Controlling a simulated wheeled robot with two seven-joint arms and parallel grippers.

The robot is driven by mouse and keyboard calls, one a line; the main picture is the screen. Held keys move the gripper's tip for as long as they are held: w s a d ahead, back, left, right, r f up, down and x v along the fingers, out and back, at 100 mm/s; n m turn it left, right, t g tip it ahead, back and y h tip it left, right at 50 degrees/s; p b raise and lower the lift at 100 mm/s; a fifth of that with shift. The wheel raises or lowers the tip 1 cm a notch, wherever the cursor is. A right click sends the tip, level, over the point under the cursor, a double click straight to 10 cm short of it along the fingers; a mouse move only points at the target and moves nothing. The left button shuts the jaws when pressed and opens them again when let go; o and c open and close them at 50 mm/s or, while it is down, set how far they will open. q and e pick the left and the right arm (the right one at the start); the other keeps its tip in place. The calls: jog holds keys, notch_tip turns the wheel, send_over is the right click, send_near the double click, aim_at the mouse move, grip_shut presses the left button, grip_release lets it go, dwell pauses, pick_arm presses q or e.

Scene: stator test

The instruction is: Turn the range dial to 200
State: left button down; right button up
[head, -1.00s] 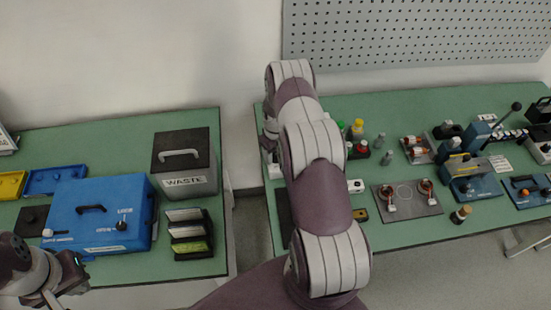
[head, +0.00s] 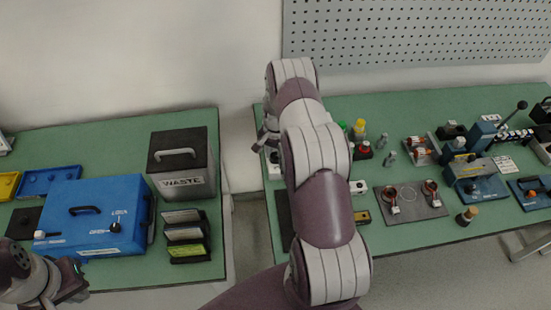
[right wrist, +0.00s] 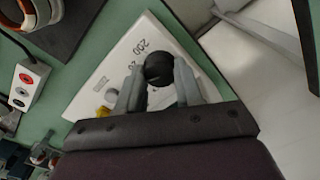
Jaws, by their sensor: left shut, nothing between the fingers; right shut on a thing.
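In the right wrist view, a black round dial knob (right wrist: 158,68) stands on a white meter panel (right wrist: 112,68) with printed numbers; "200" is readable beside the knob. My right gripper (right wrist: 155,88) is shut on the knob, one grey finger on each side. The pointer's exact setting cannot be read. In the head view, my right arm hides most of the meter (head: 273,168); a little of my right gripper (head: 266,140) shows above it. My left gripper (head: 80,284) is shut and empty at the lower left, in front of the blue box (head: 95,215).
A dark waste bin (head: 183,165) and a rack of cards (head: 187,238) stand on the left table. Right of my arm are a grey plate with copper rings (head: 412,203), bottles (head: 360,130) and blue fixtures (head: 475,180). A gap separates the two tables.

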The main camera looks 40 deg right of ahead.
aim_at(276, 155)
jog(key=o, duration=0.8)
notch_tip(276, 155, up, 6)
jog(key=p, duration=0.4)
jog(key=shift+r, duration=0.1)
